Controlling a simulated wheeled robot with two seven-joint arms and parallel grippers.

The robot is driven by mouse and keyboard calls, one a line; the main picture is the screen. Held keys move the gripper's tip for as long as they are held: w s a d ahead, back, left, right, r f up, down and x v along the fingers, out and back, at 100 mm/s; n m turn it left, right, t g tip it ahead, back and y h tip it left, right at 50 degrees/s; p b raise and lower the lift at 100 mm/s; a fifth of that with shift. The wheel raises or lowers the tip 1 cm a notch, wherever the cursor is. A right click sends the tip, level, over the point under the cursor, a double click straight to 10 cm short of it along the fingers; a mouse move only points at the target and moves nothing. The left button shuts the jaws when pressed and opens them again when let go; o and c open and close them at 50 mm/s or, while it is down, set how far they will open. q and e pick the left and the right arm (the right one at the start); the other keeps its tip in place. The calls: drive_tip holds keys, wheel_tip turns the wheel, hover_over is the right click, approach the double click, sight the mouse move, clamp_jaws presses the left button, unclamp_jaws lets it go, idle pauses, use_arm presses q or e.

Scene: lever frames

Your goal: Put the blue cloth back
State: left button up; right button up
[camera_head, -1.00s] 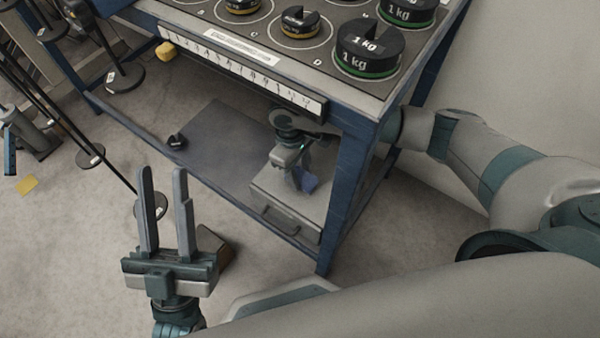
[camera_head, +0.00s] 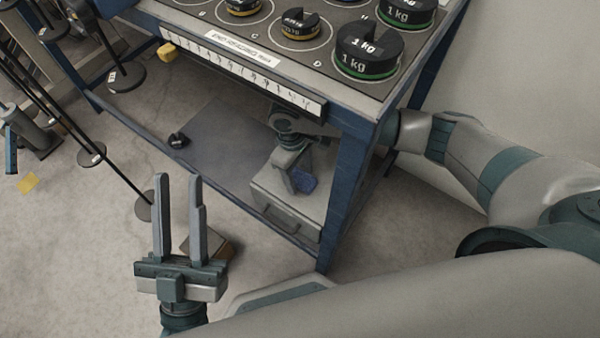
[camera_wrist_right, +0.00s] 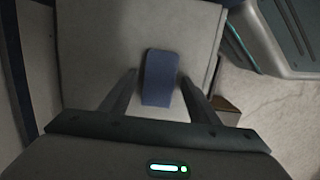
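The blue cloth (camera_head: 304,181) is on top of the grey box (camera_head: 268,190) on the lower level of the blue-framed table. In the right wrist view the cloth (camera_wrist_right: 160,78) is a small blue rectangle between the tips of my right gripper (camera_wrist_right: 158,77). Those fingers are apart, with a gap visible at least on the left side, so the gripper looks open around the cloth. In the head view my right gripper (camera_head: 298,184) is partly hidden in shadow under the tabletop. My left gripper (camera_head: 179,178) is open and empty, upright in front of the table.
The table (camera_head: 349,190) has a front leg close to my right arm. Several weights, including a 1 kg weight (camera_head: 367,52), stand on its top. A small dark object (camera_head: 178,140) lies by the lower front rail. A brown block (camera_head: 222,248) is behind my left gripper.

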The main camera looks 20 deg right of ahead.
sight(298, 175)
use_arm(q)
drive_tip(key=shift+a, duration=0.15)
use_arm(e)
drive_tip(key=shift+d, duration=0.1)
drive_tip(key=shift+w+r+b, duration=0.1)
drive_tip(key=shift+r+b, duration=0.25)
drive_tip(key=shift+r, duration=0.4)
drive_tip(key=shift+r+p, duration=0.4)
drive_tip(key=shift+r, duration=0.3)
drive_tip(key=r, duration=0.2)
drive_tip(key=r+p, duration=0.1)
drive_tip(key=shift+w+a, duration=0.2)
drive_tip(key=shift+w, duration=0.05)
use_arm(q)
drive_tip(key=w+d+f+g+y+p, duration=0.1)
drive_tip(key=w+f+g+p, duration=0.1)
drive_tip(key=f+g, duration=0.3)
drive_tip(key=shift+w+f+g+y, duration=0.4)
drive_tip(key=shift+w+f, duration=0.3)
drive_tip(key=shift+f, duration=1.3)
use_arm(e)
wheel_tip(298, 175, up, 7)
drive_tip(key=shift+w+a, duration=0.35)
drive_tip(key=shift+w, duration=0.05)
